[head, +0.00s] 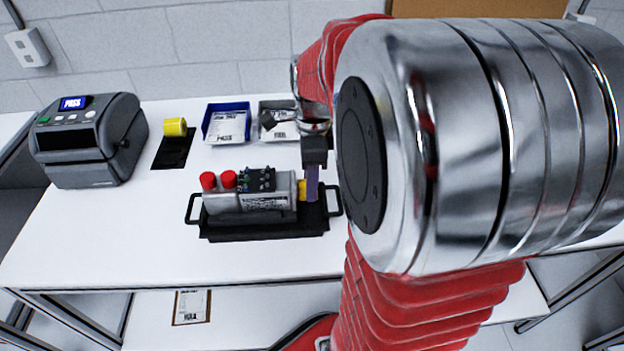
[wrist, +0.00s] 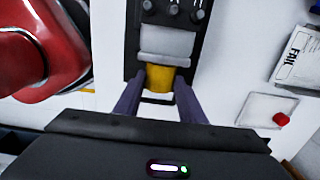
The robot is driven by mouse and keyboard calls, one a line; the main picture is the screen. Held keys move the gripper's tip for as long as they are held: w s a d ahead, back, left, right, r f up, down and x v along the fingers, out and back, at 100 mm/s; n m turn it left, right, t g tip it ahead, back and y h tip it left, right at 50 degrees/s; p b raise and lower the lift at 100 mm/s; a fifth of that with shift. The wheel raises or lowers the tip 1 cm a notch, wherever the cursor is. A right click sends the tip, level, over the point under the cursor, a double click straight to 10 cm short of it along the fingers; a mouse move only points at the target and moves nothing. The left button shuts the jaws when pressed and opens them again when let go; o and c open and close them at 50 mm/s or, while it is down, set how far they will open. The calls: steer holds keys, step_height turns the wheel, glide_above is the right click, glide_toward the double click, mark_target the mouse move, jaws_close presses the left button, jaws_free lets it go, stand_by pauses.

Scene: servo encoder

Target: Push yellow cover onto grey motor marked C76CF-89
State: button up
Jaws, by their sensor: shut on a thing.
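The grey motor (head: 265,200) lies in a black tray (head: 250,231) with side handles on the white table. It carries a white label too small to read and a black part with knobs on top. The yellow cover (head: 302,190) is at the motor's right end. In the wrist view the yellow cover (wrist: 160,78) sits between my two purple fingers, against the end of the grey motor (wrist: 167,44); I cannot tell how far it is seated. My gripper (head: 312,192) is shut on the cover, and my arm comes down from the right.
A printer (head: 88,140) with a lit PASS screen is at the left. The table's front left is clear.

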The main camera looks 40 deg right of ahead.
steer(key=o, duration=1.1)
step_height(320, 180, up, 14)
steer(key=shift+s+d+f, duration=0.1)
steer(key=shift+d+f, duration=0.05)
stand_by(0.6)
